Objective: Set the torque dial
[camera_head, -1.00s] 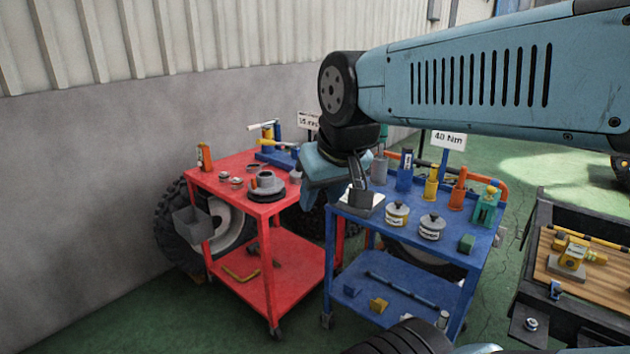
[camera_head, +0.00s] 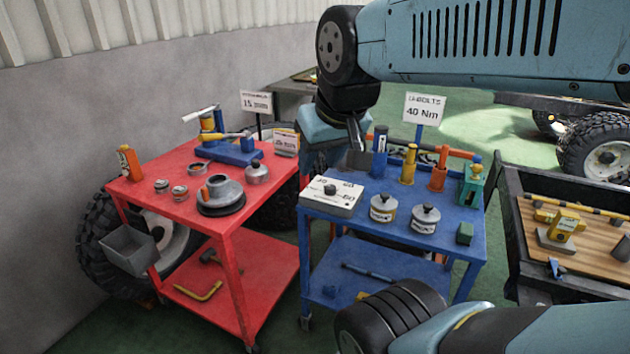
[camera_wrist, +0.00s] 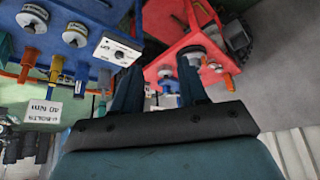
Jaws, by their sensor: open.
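The torque dial is a white box (camera_head: 333,198) with a dark round knob (camera_head: 330,189) and printed numbers, including 60. A sign (camera_head: 424,108) behind the cart reads U-BOLTS 40 Nm.
Two lidded pots (camera_head: 383,208) and several upright coloured tools stand on the blue cart. A red cart (camera_head: 150,190) with parts stands to the left, a narrow gap between. A dark-framed bench (camera_head: 520,255) is at the right. Grey wall is at far left.

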